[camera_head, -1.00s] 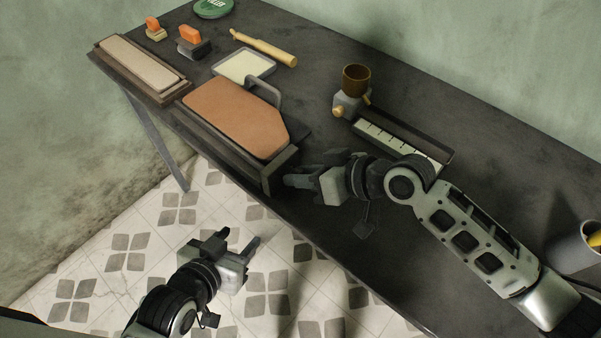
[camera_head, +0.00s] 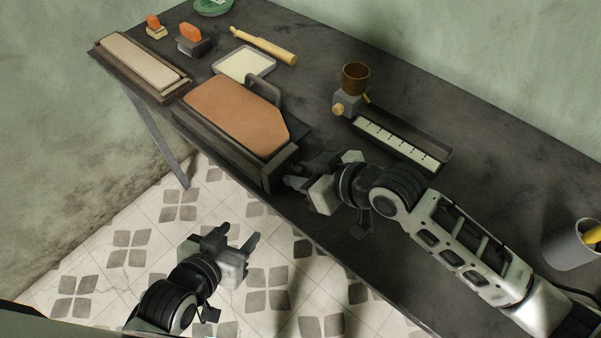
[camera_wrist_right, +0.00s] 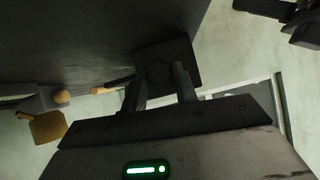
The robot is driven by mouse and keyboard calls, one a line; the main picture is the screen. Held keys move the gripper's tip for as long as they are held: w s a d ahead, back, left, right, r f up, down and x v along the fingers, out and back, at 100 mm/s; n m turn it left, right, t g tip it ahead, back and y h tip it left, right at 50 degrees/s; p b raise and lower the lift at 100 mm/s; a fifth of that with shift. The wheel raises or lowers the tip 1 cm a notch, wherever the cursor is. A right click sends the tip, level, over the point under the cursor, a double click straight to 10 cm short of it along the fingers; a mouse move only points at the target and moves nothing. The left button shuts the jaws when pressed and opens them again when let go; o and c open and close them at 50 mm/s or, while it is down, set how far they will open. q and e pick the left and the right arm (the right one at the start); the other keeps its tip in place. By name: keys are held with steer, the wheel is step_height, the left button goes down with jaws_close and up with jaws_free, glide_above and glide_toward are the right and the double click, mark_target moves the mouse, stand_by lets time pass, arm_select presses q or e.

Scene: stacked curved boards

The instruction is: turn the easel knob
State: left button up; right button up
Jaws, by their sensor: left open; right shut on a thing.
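The easel (camera_head: 272,172) is a dark, low, tilted stand holding a flat brown board (camera_head: 235,115) at the table's front edge. My right gripper (camera_head: 290,178) is at the easel's right end, its fingers close to the dark end wall. In the right wrist view the fingers of my right gripper (camera_wrist_right: 160,88) are shut on a small dark part in front of a dark square block (camera_wrist_right: 180,58). This part appears to be the easel knob, but the fingers mostly hide it. My left gripper (camera_head: 238,242) is open and empty above the tiled floor, off the table.
A grinder-like device with a brown cup (camera_head: 355,77) and wooden knob (camera_head: 338,109) stands behind my right wrist, beside a marked tray (camera_head: 400,143). A long pale block (camera_head: 140,65), white tray (camera_head: 243,64) and rolling pin (camera_head: 265,46) lie farther back. A grey cup (camera_head: 570,245) is far right.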

steer(key=shift+s+n+t+h, duration=0.2)
steer(key=shift+n+t+h, duration=0.5)
steer(key=shift+n+t, duration=0.2)
steer(key=shift+a, duration=0.1)
steer(key=shift+f, duration=0.1)
steer(key=o, duration=0.7)
steer(key=shift+t, duration=0.3)
steer(key=shift+c, duration=0.2)
steer(key=shift+s+d, duration=0.6)
steer(key=shift+d, duration=0.2)
steer(key=shift+s+d, duration=0.55)
steer(key=shift+d, duration=0.3)
steer(key=shift+s+d, duration=0.6)
steer(key=shift+d, duration=0.2)
steer(key=shift+s, duration=0.1)
